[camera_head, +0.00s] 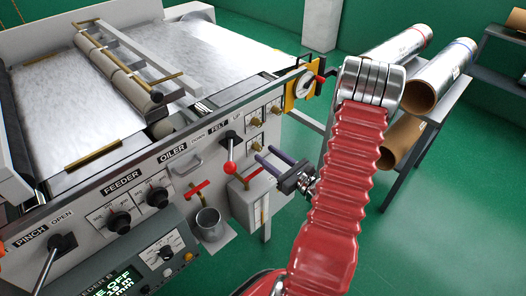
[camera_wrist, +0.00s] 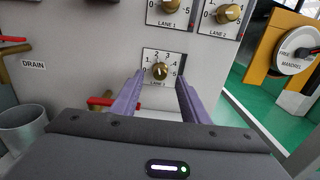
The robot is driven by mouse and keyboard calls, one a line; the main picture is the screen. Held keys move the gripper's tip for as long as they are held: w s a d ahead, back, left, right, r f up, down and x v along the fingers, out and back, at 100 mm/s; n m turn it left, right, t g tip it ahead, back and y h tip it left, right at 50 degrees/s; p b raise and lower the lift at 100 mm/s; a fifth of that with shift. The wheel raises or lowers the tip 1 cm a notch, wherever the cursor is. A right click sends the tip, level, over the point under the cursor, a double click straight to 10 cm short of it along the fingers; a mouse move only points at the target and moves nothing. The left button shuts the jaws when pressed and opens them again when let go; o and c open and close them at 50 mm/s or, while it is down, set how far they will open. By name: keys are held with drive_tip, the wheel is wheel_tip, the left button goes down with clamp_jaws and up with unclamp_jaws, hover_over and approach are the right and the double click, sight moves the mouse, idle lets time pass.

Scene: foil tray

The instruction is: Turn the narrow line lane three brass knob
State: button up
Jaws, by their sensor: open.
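Several brass knobs on white dial plates sit on the grey machine panel. In the wrist view, one lower brass knob (camera_wrist: 159,71) stands ahead between my fingertips, on a dial numbered up to 5; its pointer seems to face roughly up. Its lane label is not visible. My gripper (camera_wrist: 159,79) is open, with one purple finger on each side; I cannot tell whether they touch the knob. Two more brass knobs, one upper middle (camera_wrist: 169,5) and one upper right (camera_wrist: 229,13), sit above.
A red-handled valve (camera_wrist: 100,101) and a metal cup (camera_wrist: 20,128) are at left. The white mandrel dial (camera_wrist: 297,50) is at right. In the head view a red-ball lever (camera_head: 229,168) stands left of my gripper. Foil rolls (camera_head: 440,75) lie on a rack behind my arm.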

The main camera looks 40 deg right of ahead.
sight(260, 150)
drive_tip(key=shift+w+a, duration=0.1)
drive_tip(key=shift+w, duration=1.6)
